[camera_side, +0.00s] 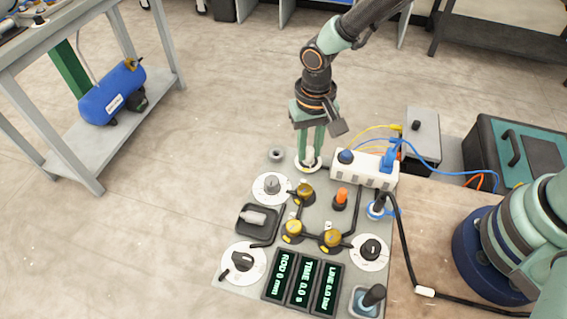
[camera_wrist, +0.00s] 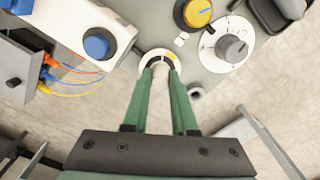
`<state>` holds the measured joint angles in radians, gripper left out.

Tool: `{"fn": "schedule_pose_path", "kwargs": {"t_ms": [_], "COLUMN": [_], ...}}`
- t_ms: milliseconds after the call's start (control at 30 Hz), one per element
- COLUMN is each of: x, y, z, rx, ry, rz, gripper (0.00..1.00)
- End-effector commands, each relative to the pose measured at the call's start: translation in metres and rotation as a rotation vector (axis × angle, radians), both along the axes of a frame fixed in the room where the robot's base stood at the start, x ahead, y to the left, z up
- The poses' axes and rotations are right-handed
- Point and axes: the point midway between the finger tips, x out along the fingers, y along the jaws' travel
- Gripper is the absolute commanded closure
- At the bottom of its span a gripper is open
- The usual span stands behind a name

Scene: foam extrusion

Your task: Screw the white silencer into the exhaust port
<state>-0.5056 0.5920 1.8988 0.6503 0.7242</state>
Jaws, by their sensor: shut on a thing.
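My gripper (camera_side: 312,160) points down over a white round disc (camera_side: 299,165) at the panel's far edge. Its green fingers are shut on a small pale piece (camera_side: 310,152) at that disc, mostly hidden by the fingers. In the wrist view the fingertips of my gripper (camera_wrist: 162,66) meet over the same disc (camera_wrist: 147,57). A pale cylinder (camera_side: 255,217) with a narrower end lies on its side in a black tray (camera_side: 243,230). I cannot tell for certain which pale piece is the silencer. A grey ring with a dark hole (camera_side: 277,155) stands left of my gripper; the exhaust port is not clearly identifiable.
A white box with a blue knob (camera_side: 364,168) stands close right of my gripper. Dials, yellow-topped fittings (camera_side: 304,191), an orange-topped part (camera_side: 342,196) and displays (camera_side: 303,282) crowd the panel. Hoses and a black cable run right. Floor beyond the panel's left edge is clear.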

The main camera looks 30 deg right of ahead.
Motion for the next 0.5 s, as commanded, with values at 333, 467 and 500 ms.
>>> {"fn": "schedule_pose_path", "kwargs": {"t_ms": [333, 467, 500], "x": [-0.0003, -0.0003, -0.0002], "y": [-0.0001, -0.0001, -0.0002], "z": [-0.0006, -0.0005, -0.0005], "rx": [0.000, 0.000, -0.001], "ry": [0.001, 0.001, 0.000], "rz": [-0.446, -0.441, -0.441], "gripper": [0.63, 0.40, 0.40]}}
